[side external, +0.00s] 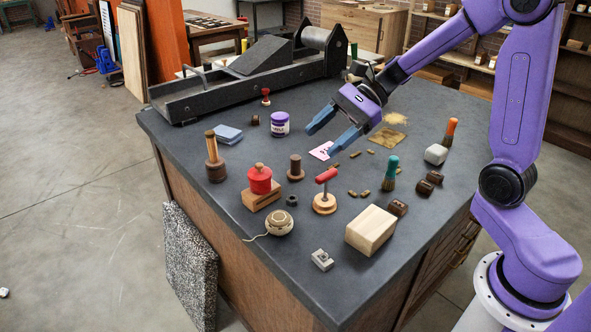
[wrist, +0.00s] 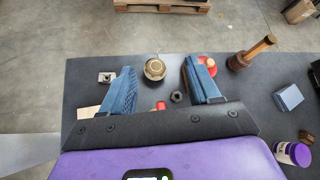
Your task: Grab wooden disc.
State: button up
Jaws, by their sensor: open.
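A round, pale wooden disc-like piece (side external: 279,223) with a string trailing to the left lies near the front edge of the dark bench; I take it for the wooden disc. In the wrist view the round piece (wrist: 155,68) shows whole between my fingertips, but beyond and below them. My gripper (side external: 321,139) is open and empty, up in the air over the bench, behind the disc in the side view and well apart from it. Both blue fingers also frame the gap in the wrist view (wrist: 158,76). Nothing hides the disc.
A large press (side external: 250,75) fills the back.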

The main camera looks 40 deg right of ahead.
jog(key=w+d+m+t+h, duration=0.2)
jog(key=w+d+m+t, duration=0.5)
jog(key=w+d+m, duration=0.4)
send_near(289, 173)
jog(key=shift+n, duration=0.4)
jog(key=d+r, duration=0.1)
jog(key=s+d+r, duration=0.1)
jog(key=r, duration=0.1)
jog(key=shift+r, duration=0.2)
jog(key=shift+f+y, duration=0.25)
jog(key=shift+y, duration=0.05)
jog(key=shift+w+a+f, duration=0.15)
jog(key=shift+w+f, duration=0.05)
jog(key=x, duration=1.1)
jog(key=shift+a+f, duration=0.3)
jog(key=c, duration=1)
